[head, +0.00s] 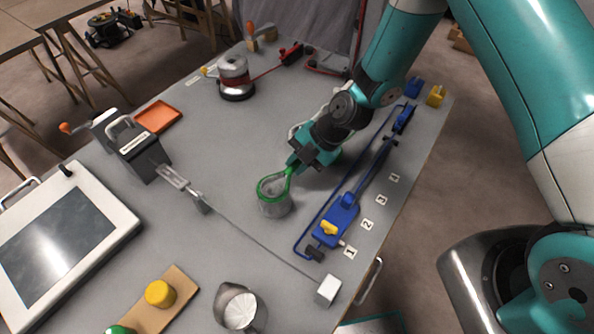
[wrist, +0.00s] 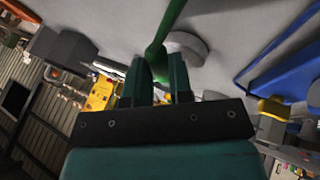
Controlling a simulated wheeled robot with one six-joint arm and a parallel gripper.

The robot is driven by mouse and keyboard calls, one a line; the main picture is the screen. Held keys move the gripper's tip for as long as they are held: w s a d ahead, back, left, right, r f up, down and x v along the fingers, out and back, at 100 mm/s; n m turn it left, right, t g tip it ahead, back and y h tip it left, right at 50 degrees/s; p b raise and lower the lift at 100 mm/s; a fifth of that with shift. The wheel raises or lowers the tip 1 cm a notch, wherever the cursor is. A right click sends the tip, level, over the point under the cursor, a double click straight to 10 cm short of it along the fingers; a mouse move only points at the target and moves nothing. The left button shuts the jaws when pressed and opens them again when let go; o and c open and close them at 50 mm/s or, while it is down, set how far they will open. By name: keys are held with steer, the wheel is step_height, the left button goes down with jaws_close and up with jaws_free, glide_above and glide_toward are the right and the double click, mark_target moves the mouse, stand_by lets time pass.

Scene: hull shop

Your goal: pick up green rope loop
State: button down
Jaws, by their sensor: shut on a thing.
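The green rope loop (head: 268,178) lies at the rim of a small grey metal cup (head: 274,205) in the middle of the table in the head view. Its upper end runs up into my gripper (head: 293,166), which is shut on it. In the wrist view the green rope (wrist: 166,30) comes out from between the two fingers of my gripper (wrist: 160,72). A round grey shape, likely the cup (wrist: 187,47), shows behind the rope there. I cannot tell whether the loop still touches the cup.
A blue clamp-like tool (head: 338,215) lies right of the cup, beside numbered labels. A thin rod (head: 255,240) runs from a dark box (head: 138,150) to a white block (head: 327,290). A metal pitcher (head: 240,305) stands at the front.

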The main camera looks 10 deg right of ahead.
step_height(320, 180, up, 16)
steer(key=b, duration=0.2)
steer(key=shift+r, duration=0.15)
